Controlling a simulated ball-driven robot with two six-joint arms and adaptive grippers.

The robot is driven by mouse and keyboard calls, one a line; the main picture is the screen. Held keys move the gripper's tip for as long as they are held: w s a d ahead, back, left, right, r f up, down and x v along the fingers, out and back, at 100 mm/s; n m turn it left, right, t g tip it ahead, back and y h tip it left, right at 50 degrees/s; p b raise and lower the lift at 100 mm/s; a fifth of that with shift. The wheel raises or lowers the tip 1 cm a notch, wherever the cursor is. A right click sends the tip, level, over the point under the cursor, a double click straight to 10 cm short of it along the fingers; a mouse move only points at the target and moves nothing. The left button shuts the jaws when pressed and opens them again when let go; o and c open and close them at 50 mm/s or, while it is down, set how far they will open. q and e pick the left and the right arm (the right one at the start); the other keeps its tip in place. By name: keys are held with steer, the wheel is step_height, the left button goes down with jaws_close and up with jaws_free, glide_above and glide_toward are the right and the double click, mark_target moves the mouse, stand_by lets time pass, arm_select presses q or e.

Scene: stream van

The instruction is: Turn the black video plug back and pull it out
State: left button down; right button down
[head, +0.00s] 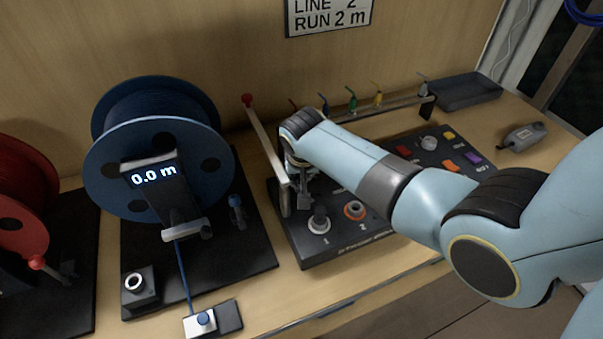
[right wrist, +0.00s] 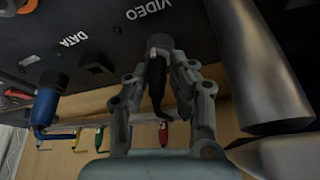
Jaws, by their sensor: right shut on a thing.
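The black video plug (right wrist: 157,72) sits at the panel beside the printed word VIDEO in the right wrist view, with its short dark tail hanging toward the camera. My right gripper (right wrist: 158,82) is shut on it, one finger on each side. In the head view my right gripper (head: 303,188) points down at the back left of the black panel box (head: 300,249); the plug cannot be made out there. Whether the plug is fully seated cannot be told. My left gripper is not in view.
A metal bar (head: 265,140) with a red knob stands close left of my right gripper. A blue plug (right wrist: 46,104) shows near the DATA label. A blue cable reel (head: 105,175) stands left of the box. A row of coloured hanging pieces (head: 352,100) is behind. A grey tray (head: 470,92) lies back right.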

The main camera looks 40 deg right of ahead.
steer(key=shift+r, duration=0.1)
stand_by(0.3)
steer(key=shift+w+r+p, duration=0.15)
steer(key=shift+r+p, duration=0.15)
steer(key=shift+r, duration=0.1)
steer(key=shift+a+r, duration=0.15)
steer(key=shift+r, duration=0.4)
steer(key=shift+r+p, duration=0.15)
steer(key=shift+p, duration=0.25)
steer(key=shift+r, duration=0.15)
steer(key=shift+r, duration=1.4)
steer(key=shift+s, duration=0.2)
